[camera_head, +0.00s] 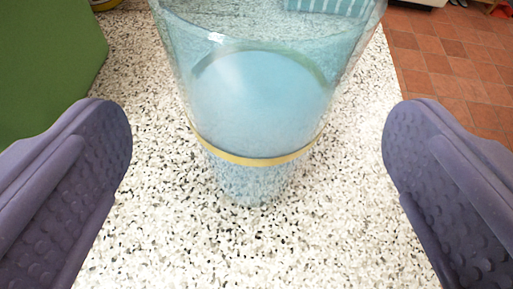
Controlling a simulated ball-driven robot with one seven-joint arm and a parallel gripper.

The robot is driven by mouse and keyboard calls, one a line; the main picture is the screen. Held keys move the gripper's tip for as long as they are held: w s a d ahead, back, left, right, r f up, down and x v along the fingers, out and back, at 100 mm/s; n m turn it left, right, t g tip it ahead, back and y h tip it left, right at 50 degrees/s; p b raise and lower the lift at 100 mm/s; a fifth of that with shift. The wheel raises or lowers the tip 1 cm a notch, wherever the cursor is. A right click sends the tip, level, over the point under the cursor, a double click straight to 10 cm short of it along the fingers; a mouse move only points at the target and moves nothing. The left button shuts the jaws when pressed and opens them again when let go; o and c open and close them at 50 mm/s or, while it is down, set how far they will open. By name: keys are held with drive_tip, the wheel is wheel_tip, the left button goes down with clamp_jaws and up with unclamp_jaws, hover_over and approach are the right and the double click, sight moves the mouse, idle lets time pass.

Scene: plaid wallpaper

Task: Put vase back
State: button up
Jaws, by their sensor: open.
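A clear bluish glass vase (260,105) with a thin yellow band stands upright on the speckled white counter (150,220), in the middle of the view. Its top runs past the upper edge of the picture. My gripper (258,150) is open, with one purple finger on each side of the vase. A wide gap shows between each finger and the glass. Neither finger appears to touch it.
A green block-like object (45,70) stands at the left, close to the left finger. A blue striped item (335,6) shows behind the vase at the top. The counter ends at the right, with reddish floor tiles (450,60) beyond it.

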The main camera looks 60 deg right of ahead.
drive_tip(key=p+v, duration=0.1)
drive_tip(key=v, duration=0.6)
drive_tip(key=w+a+r+t+y, duration=0.1)
drive_tip(key=w+a+r+y, duration=0.25)
drive_tip(key=w, duration=0.25)
drive_tip(key=w+a+r+t+y, duration=0.2)
drive_tip(key=w+a+r, duration=0.1)
drive_tip(key=w+r, duration=0.3)
drive_tip(key=w+a+r+n+t+y, duration=0.1)
drive_tip(key=w+r+t+y, duration=0.2)
drive_tip(key=r, duration=0.5)
drive_tip(key=w+a+r+n+y, duration=0.1)
drive_tip(key=w+r+n+y, duration=0.15)
drive_tip(key=w+r, duration=0.5)
drive_tip(key=s+d+r+n+t+y, duration=0.1)
drive_tip(key=s+d+r+n+y, duration=0.15)
drive_tip(key=r, duration=0.75)
drive_tip(key=s+d+r+n+y, duration=0.1)
drive_tip(key=s+d+r, duration=0.15)
drive_tip(key=r, duration=0.75)
drive_tip(key=s+d+r+n+h, duration=0.2)
drive_tip(key=s+d+r+h, duration=0.2)
drive_tip(key=s+d+r, duration=0.8)
wheel_tip(320, 180, up, 3)
drive_tip(key=shift+s+d+f+n, duration=0.15)
drive_tip(key=shift+s+d+n, duration=0.1)
drive_tip(key=shift+d+n, duration=0.25)
